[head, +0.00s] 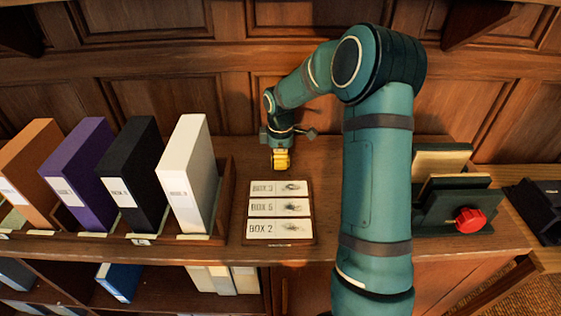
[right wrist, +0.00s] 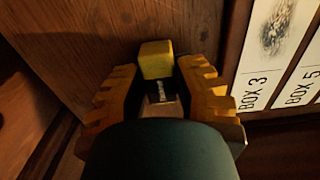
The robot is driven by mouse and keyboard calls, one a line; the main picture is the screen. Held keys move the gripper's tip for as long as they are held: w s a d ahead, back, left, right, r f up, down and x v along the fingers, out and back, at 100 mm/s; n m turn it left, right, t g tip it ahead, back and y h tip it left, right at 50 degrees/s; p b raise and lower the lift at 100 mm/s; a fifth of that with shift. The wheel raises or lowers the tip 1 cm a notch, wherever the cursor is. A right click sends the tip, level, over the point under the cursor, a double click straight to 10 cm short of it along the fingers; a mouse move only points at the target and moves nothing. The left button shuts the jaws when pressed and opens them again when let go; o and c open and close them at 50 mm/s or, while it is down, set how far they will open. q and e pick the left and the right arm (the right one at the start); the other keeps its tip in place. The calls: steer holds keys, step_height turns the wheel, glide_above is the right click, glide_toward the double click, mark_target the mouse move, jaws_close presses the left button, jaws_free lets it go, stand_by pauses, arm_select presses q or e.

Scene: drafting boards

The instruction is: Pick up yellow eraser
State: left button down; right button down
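The yellow eraser (right wrist: 155,58) is a small block in the right wrist view. It lies on the wooden top, between and slightly beyond the fingertips of my right gripper (right wrist: 158,76). The orange-yellow fingers stand apart, one on each side of it, with narrow dark gaps showing. I cannot tell whether either finger touches it. In the head view my right gripper (head: 281,158) points down at the wooden top, just behind the label board. There I cannot separate the eraser from the yellow fingers. My left gripper is not in view.
The label board (head: 280,242) with BOX cards lies just in front of the gripper. A row of binders, with the white binder (head: 187,177) nearest, stands at left. A green holder (head: 456,212) with a red knob (head: 470,220) stands at right. Wood panelling (head: 180,100) rises behind.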

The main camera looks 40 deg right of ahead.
stand_by(0.3)
step_height(320, 180, up, 10)
steer(key=shift+f+p, duration=0.1)
steer(key=shift+p, duration=1.05)
